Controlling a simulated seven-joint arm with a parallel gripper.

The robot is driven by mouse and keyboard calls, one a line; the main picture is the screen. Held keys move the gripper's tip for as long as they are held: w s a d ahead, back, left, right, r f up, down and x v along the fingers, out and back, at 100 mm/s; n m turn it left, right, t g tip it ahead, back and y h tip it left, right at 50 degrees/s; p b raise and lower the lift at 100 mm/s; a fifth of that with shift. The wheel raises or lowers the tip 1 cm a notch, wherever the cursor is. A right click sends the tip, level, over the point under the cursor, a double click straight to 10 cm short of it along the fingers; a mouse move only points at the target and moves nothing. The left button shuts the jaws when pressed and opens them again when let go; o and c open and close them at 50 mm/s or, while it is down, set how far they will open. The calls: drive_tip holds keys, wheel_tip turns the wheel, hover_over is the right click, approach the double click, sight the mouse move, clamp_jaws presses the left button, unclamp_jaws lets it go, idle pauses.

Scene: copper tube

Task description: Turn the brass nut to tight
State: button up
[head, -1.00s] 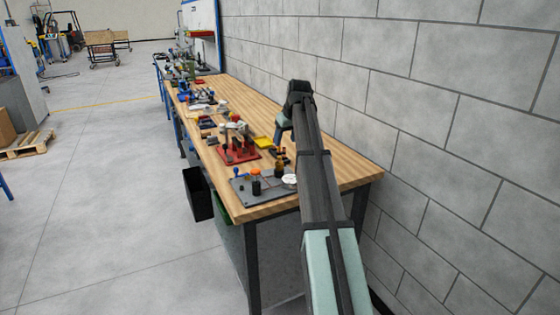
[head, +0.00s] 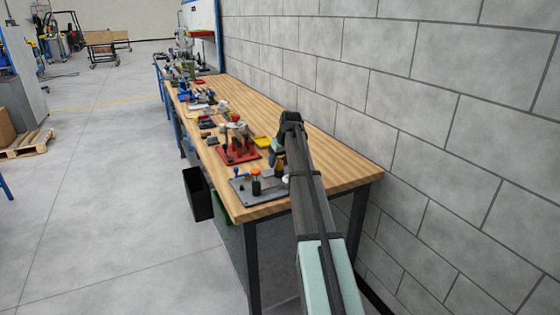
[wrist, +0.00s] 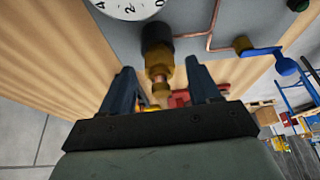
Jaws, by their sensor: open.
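The brass nut (wrist: 159,66) shows in the wrist view, on a brass fitting below a black collar (wrist: 157,32). My gripper (wrist: 161,78) is open, with one dark finger on each side of the nut. Gaps show between the nut and both fingers; I cannot tell the depth exactly. A bent copper tube (wrist: 212,28) runs over the grey plate (wrist: 180,18) beside it. In the head view the plate (head: 246,191) lies at the bench's near end, and my arm hides the nut and most of the gripper.
A white dial gauge (wrist: 128,6) and a blue-handled brass valve (wrist: 243,46) flank the nut. An orange-topped part (head: 256,173) stands on the plate. A red fixture (head: 240,152) sits behind it. The wooden bench (head: 335,170) is bare at right, along the wall.

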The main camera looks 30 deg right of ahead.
drive_tip(key=shift+c, duration=0.2)
drive_tip(key=c, duration=1)
